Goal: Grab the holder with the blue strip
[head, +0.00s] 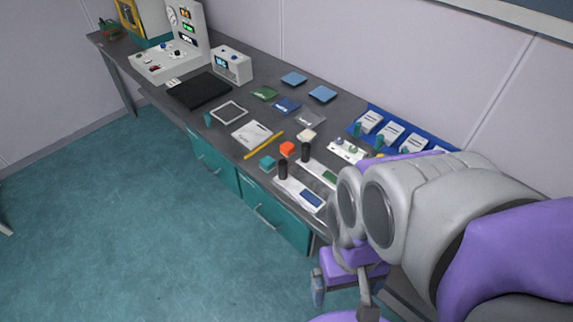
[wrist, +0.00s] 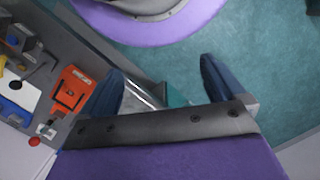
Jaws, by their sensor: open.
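The holder with the blue strip (head: 290,190) lies near the front edge of the grey bench in the head view. It is a pale flat plate with a black upright handle and a blue strip (head: 312,199) at its right end. A similar holder with a green strip (head: 317,171) lies just behind it. My gripper (wrist: 160,86) is open, with two dark blue fingers wide apart and nothing between them. In the head view it is low at the right, beyond the bench front, apart from the holder. I cannot make out the blue-strip holder in the wrist view.
Teal and orange blocks (head: 287,149), a yellow stick (head: 264,145) and a white sheet (head: 252,132) lie nearby. A blue rack (head: 379,119) stands at the back right. In the wrist view, an orange-red device (wrist: 72,92) lies left of my fingers. The teal floor (head: 150,220) is clear.

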